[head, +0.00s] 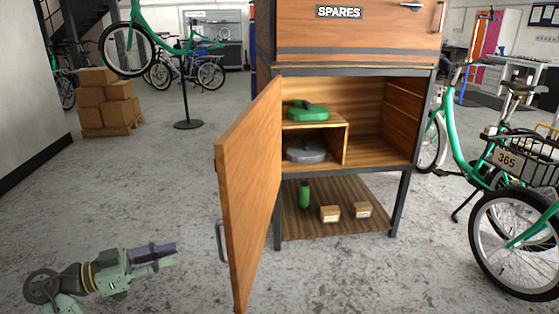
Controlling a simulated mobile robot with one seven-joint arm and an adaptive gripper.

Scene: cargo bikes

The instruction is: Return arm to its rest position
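My gripper (172,253) is at the lower left in the head view, at the end of my pale green arm. It points right, toward the open cabinet door (250,190), with a gap between it and the door. Its fingers show as a dark purplish part above a pale one. At this size I cannot tell whether they are apart or closed, and I see no separate object in them.
The wooden cabinet (345,52) marked SPARES has its lower door swung open toward me. Inside are a green item (307,112) and a grey item (305,155). A green bottle (304,195) and two small boxes stand on the bottom shelf. Floor around my arm is clear.

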